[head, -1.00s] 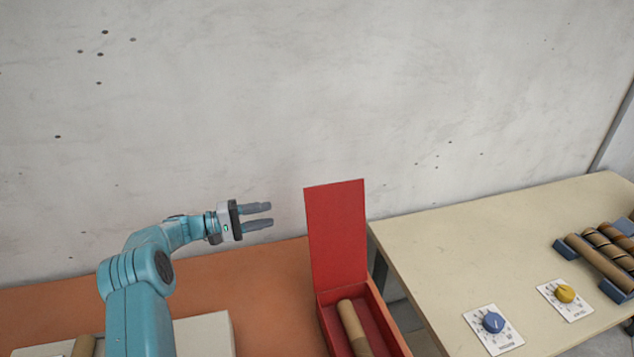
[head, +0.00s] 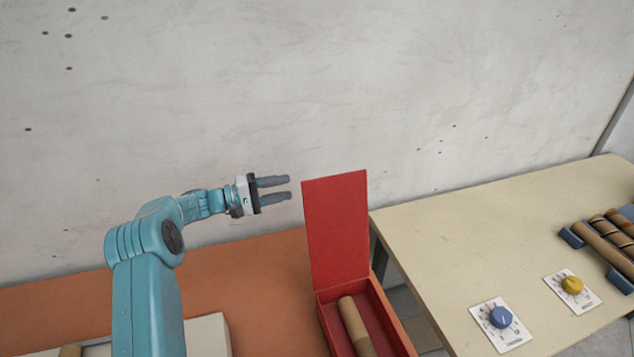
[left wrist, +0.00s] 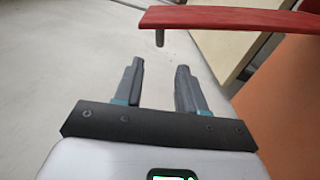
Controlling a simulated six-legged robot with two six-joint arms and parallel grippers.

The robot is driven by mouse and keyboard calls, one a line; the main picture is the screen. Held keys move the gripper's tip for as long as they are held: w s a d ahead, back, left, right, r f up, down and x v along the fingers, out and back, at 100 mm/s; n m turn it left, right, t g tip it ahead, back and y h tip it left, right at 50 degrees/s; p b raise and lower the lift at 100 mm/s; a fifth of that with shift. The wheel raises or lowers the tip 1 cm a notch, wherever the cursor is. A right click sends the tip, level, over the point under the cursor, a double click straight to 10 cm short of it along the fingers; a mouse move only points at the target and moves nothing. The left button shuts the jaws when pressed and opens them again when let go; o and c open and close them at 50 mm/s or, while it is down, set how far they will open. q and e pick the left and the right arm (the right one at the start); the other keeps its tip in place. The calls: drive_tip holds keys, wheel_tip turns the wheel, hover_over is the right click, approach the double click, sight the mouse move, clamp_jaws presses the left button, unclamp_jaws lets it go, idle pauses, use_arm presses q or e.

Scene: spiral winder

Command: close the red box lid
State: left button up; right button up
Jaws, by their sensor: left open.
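The red box (head: 387,312) stands on the orange table, right of centre in the head view. Its lid (head: 337,230) stands upright at the back of the box, so the box is open. A tan roll (head: 354,322) lies inside. My left gripper (head: 290,188) is open and empty, just left of the lid near its upper edge, with the fingers pointing right. In the left wrist view my left gripper (left wrist: 160,75) shows spread fingers, with the lid's red edge (left wrist: 230,19) ahead of them, apart from the fingertips. My right gripper is out of view.
The orange table (head: 240,275) is clear behind my left arm. A pale box (head: 208,335) sits at its front left. A beige table (head: 480,235) on the right holds a blue knob (head: 500,317), a yellow knob (head: 572,285) and a rack of rolls (head: 604,247). A wall stands behind.

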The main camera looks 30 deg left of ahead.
sight(319, 182)
use_arm(q)
drive_tip(key=b+x, duration=0.3)
drive_tip(key=x, duration=0.6)
drive_tip(key=shift+w+d, duration=0.25)
drive_tip(key=shift+d, duration=0.05)
drive_tip(key=shift+w+d, duration=0.3)
drive_tip(key=shift+d, duration=0.05)
drive_tip(key=shift+s+r, duration=0.15)
drive_tip(key=shift+s, duration=0.05)
drive_tip(key=shift+w+a, duration=0.1)
drive_tip(key=shift+a, duration=0.05)
clamp_jaws()
